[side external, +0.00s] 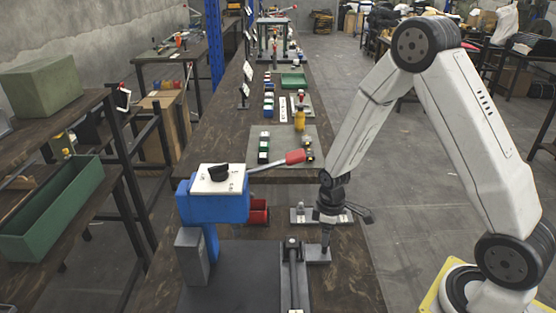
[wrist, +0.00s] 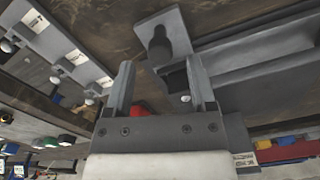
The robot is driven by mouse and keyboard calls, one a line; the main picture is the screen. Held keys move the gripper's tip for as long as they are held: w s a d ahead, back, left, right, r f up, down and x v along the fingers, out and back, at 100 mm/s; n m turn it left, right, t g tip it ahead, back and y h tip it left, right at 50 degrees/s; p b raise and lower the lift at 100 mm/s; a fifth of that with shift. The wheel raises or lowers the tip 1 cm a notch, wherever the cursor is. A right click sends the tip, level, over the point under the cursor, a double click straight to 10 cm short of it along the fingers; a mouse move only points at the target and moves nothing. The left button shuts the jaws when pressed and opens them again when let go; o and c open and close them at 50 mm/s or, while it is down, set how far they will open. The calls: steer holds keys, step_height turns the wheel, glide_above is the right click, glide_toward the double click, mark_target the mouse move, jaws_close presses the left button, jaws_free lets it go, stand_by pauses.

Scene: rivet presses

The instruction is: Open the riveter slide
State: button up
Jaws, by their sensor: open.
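The riveter is a blue press (side external: 213,205) with a white top plate, a black knob and a red-handled lever (side external: 294,157). Its slide rail (side external: 293,278) runs along the right of the dark grey base. A light grey plate (side external: 318,254) sticks out to the right of the rail. My gripper (side external: 326,245) points down at this plate. In the wrist view my gripper (wrist: 160,80) is open, with its two fingers apart. A grey bracket (wrist: 165,30) with a dark rounded shape lies just beyond the fingertips. I cannot tell whether the fingers touch it.
A red bin (side external: 259,212) stands behind the press. A grey fixture strip (side external: 301,215) lies just beyond my gripper. Further back on the bench are a yellow bottle (side external: 300,118) and several small parts. A green bin (side external: 52,210) sits on the left shelf. The bench's front right is clear.

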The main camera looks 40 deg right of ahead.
steer(key=shift+r, duration=2.75)
steer(key=s+a+r+m+t, duration=0.2)
steer(key=s+a+r+m, duration=0.3)
steer(key=s+a+r, duration=0.1)
steer(key=shift+s+r+t, duration=0.3)
steer(key=shift+s+r, duration=0.4)
